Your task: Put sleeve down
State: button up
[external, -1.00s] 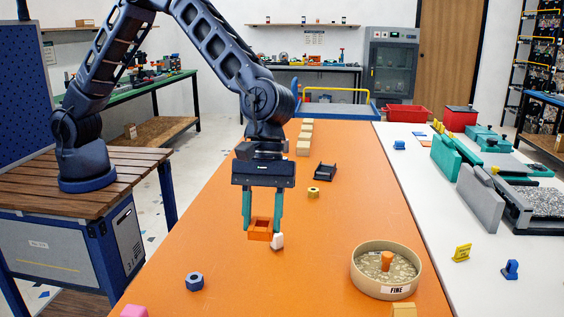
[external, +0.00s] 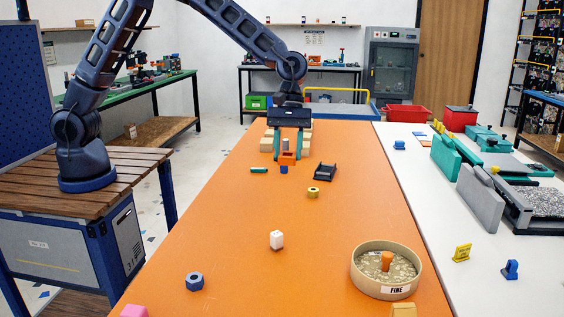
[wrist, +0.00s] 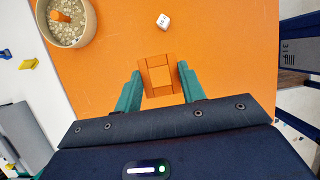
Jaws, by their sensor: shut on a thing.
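The sleeve is an orange, square, open-centred piece (external: 288,159). It also shows in the wrist view (wrist: 144,76), with orange showing through its opening. My gripper (external: 290,156) has its teal fingers shut on the sleeve's two sides, and in the wrist view the fingertips (wrist: 158,76) flank it. The sleeve is over the far part of the orange table (external: 215,245), in front of beige blocks. I cannot tell how high above the table it is.
A small blue piece (external: 284,170) and a teal piece (external: 259,170) lie near the sleeve. A dark tray (external: 325,172) and brass nut (external: 313,192) lie to the right. The mid-left table is clear.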

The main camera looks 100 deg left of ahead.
send_over(285, 215)
jog(key=a, duration=0.2)
jog(key=f, duration=1.9)
jog(key=shift+d+f, duration=0.2)
jog(key=shift+f, duration=0.2)
jog(key=shift+f, duration=0.15)
jog(key=o, duration=0.9)
jog(key=shift+o, duration=0.2)
